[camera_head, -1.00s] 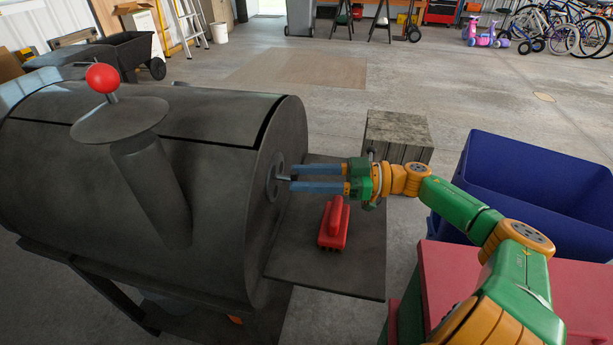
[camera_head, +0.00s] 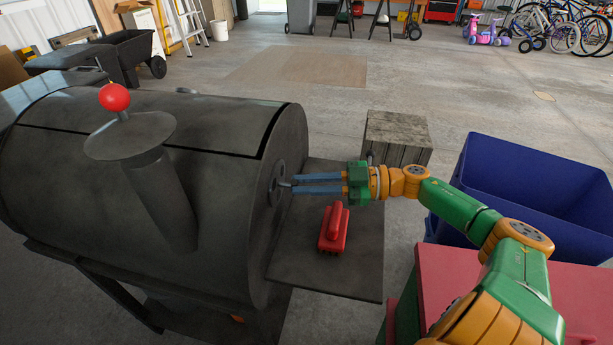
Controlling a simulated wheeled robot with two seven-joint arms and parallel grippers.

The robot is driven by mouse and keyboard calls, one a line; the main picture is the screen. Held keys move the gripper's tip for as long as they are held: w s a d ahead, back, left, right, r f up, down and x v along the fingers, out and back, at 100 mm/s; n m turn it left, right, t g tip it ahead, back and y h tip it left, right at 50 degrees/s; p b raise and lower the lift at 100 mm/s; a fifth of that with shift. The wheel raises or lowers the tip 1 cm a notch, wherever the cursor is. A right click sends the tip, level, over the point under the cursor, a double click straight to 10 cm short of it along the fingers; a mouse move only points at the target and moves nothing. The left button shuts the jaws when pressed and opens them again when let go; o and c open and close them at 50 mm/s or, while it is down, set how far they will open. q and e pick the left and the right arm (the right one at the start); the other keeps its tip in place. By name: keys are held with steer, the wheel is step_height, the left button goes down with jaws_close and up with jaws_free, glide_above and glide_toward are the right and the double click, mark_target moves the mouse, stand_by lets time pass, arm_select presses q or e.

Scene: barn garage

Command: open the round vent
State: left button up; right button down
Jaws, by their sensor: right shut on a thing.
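The round vent (camera_head: 277,182) is a small grey disc on the right end wall of the dark barrel grill (camera_head: 222,215). A short light knob sticks out from it toward the right. My right gripper (camera_head: 294,184) reaches in from the right, its two blue fingers close together and shut on the vent's knob. The fingertips hide part of the knob, and how far the vent is turned is too small to tell. My left gripper is not in view.
A red brush (camera_head: 333,228) lies on the grill's side shelf (camera_head: 345,275), below my right gripper. A wooden block (camera_head: 397,139) and a blue bin (camera_head: 540,170) stand to the right.

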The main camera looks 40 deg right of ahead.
steer(key=shift+s+a+n+h+p, duration=0.1)
steer(key=shift+n+h+p, duration=0.3)
steer(key=shift+n+p, duration=1.05)
steer(key=shift+s+a+n+h+p, duration=0.1)
steer(key=shift+n+h+p, duration=0.3)
steer(key=shift+n+p, duration=1.05)
steer(key=shift+f+n+b, duration=0.1)
steer(key=shift+n+b, duration=0.2)
steer(key=shift+n, duration=0.4)
steer(key=c, duration=0.8)
jaws_free()
steer(key=shift+c, duration=0.2)
steer(key=v, duration=0.7)
steer(key=shift+s+p, duration=0.15)
steer(key=shift+p, duration=0.2)
